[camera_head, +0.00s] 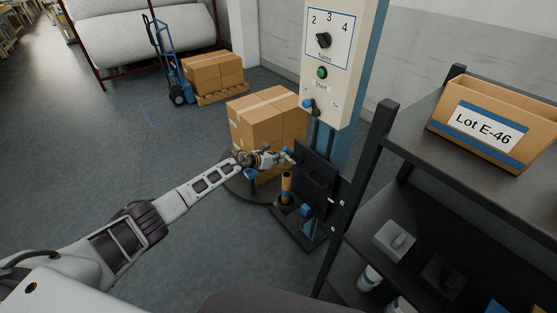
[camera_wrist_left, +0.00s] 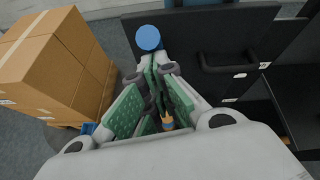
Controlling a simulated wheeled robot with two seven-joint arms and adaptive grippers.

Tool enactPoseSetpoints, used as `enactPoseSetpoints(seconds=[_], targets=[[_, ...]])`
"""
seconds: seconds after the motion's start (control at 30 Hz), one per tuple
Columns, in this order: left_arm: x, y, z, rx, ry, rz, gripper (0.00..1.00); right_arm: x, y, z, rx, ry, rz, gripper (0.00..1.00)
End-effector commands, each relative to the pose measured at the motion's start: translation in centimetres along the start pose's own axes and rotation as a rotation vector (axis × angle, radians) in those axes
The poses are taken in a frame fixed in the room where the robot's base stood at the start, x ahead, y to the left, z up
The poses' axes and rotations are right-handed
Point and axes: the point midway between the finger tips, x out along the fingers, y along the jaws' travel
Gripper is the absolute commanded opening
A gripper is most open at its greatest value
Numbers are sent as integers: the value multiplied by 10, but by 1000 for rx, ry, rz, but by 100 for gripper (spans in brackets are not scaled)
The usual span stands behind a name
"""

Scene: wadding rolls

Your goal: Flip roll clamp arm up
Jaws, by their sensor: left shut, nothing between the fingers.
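The black carriage of the wrapping machine (camera_head: 318,178) sits low on the machine's post. A blue round knob (camera_wrist_left: 148,38), probably the end of the roll clamp arm, shows just beyond my left fingertips in the left wrist view; a small blue tip (camera_head: 286,150) shows by the gripper in the head view. The rest of that arm is mostly hidden. My left gripper (camera_head: 279,158) is shut and empty beside the carriage; its green-padded fingers (camera_wrist_left: 158,68) meet in the wrist view. Whether they touch the knob I cannot tell. An orange-brown upright core (camera_head: 286,187) stands below the gripper. My right gripper is out of view.
Stacked cartons (camera_head: 262,120) stand close behind my left gripper. The control panel (camera_head: 331,60) rises above the carriage. A dark shelf rack (camera_head: 385,130) with a Lot E-46 box (camera_head: 490,128) is at right. Open floor lies at left.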

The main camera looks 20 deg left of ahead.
Motion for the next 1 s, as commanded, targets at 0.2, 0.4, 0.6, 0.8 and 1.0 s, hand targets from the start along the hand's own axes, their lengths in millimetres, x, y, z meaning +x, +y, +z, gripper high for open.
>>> enactPoseSetpoints(seconds=[0.2, 0.4, 0.6, 0.8, 1.0], targets=[[4, -4, 20, 1, -3, -1, 0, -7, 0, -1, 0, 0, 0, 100], [14, -10, 46, 2, -3, 0, 0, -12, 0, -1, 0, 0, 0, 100], [29, -15, 67, 2, -2, -1, 0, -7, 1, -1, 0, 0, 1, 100], [42, -18, 81, 1, -1, -1, 0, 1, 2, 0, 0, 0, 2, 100], [50, -20, 89, 1, 0, 0, 0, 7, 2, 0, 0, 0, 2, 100]])
